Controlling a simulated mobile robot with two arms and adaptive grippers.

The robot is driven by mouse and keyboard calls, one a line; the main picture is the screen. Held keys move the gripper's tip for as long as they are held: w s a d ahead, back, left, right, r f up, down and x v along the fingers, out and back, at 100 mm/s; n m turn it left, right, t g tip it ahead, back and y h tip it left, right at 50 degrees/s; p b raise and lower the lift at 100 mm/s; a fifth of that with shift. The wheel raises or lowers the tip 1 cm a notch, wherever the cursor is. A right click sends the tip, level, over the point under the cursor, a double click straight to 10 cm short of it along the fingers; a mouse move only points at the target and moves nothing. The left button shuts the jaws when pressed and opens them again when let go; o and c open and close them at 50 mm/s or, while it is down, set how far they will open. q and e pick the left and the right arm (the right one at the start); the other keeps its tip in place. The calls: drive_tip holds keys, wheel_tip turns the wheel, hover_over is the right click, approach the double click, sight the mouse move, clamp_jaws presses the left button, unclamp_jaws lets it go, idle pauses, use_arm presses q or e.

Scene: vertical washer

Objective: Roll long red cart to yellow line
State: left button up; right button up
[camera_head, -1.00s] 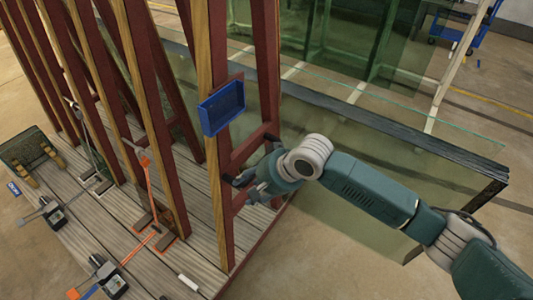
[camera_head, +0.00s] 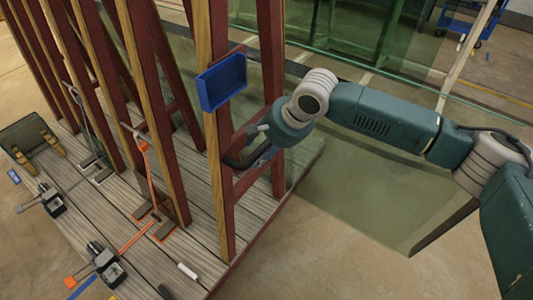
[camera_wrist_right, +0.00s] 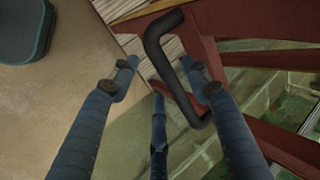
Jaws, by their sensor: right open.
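The long red cart (camera_head: 225,185) has dark red uprights with wooden strips and a grey plank deck (camera_head: 140,240); it fills the left of the head view. A black bent handle (camera_wrist_right: 165,62) is fixed to its end frame. My right gripper (camera_head: 250,155) is at that end frame, beside the handle. In the right wrist view the right gripper (camera_wrist_right: 165,85) has its fingers spread, with the handle between and just beyond the fingertips; I cannot tell if they touch. My left gripper is not in view. No yellow line near the cart is clearly seen.
A blue box (camera_head: 222,82) hangs on the end upright. Tools and clamps (camera_head: 105,265) lie on the deck. Glass panes (camera_head: 375,190) stand right of the cart, behind my right arm. A blue trolley (camera_head: 462,20) is at the far right. Bare floor shows in front.

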sight(254, 159)
drive_tip(key=shift+b+x, duration=0.55)
drive_tip(key=shift+x, duration=0.3)
drive_tip(key=shift+a+f, duration=0.15)
drive_tip(key=shift+f, duration=0.15)
drive_tip(key=x, duration=0.3)
drive_tip(key=shift+b, duration=0.35)
drive_tip(key=shift+x, duration=0.9)
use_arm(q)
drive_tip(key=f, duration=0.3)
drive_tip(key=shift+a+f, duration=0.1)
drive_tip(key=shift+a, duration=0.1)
use_arm(e)
drive_tip(key=shift+w+r, duration=0.1)
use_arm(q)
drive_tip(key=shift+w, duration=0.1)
use_arm(e)
drive_tip(key=shift+c, duration=0.4)
